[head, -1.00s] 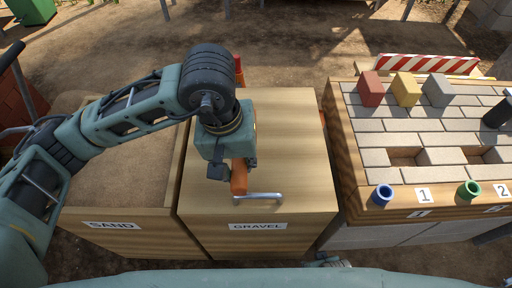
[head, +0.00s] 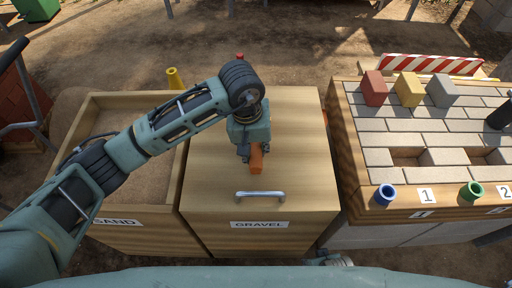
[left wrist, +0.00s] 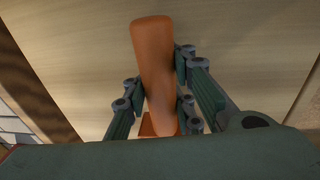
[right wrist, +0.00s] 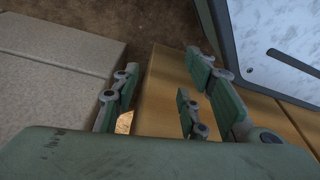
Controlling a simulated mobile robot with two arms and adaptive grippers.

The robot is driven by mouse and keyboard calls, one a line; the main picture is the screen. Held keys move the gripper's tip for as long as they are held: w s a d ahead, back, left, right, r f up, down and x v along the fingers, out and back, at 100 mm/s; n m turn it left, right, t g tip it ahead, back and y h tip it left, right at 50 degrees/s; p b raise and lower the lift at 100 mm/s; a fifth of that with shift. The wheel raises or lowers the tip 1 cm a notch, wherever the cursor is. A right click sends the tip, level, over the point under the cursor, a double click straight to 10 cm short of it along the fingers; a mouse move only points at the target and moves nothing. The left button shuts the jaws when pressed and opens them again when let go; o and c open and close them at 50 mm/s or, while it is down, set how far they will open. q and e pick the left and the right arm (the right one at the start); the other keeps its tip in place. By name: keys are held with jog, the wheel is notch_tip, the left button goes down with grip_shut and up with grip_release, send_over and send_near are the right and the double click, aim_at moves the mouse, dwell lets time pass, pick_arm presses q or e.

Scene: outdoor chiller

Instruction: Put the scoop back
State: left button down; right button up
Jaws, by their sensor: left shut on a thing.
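The orange scoop (head: 256,160) is in my left gripper (head: 249,150), over the closed lid of the gravel bin (head: 290,150). In the left wrist view, the fingers (left wrist: 155,95) are closed on both sides of its orange handle (left wrist: 155,50). A wider orange part shows low between the fingers; the rest is hidden by the gripper body. The lid's metal handle (head: 261,195) is in front of the scoop in the head view. My right gripper (right wrist: 155,100) has its fingers apart with nothing between them; in the head view only a bit shows at the bottom edge.
The open sand bin (head: 80,140) stands left of the gravel bin. A yellow post (head: 175,78) stands behind the bins.

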dwell(0.3)
pick_arm(q)
jog(key=shift+f, duration=0.15)
jog(key=shift+b, duration=0.35)
pick_arm(e)
jog(key=shift+w+r, duration=0.65)
jog(key=shift+r, duration=0.15)
pick_arm(q)
jog(key=shift+f, duration=0.3)
pick_arm(e)
jog(key=shift+w+a+r, duration=0.1)
jog(key=shift+r, duration=0.6)
pick_arm(q)
jog(key=shift+f+b, duration=0.1)
jog(key=shift+b, duration=0.35)
jog(key=c, duration=1.8)
grip_release()
jog(key=o, duration=0.3)
jog(key=shift+o, duration=0.2)
pick_arm(e)
jog(key=shift+w+r, duration=0.55)
jog(key=shift+r, duration=0.15)
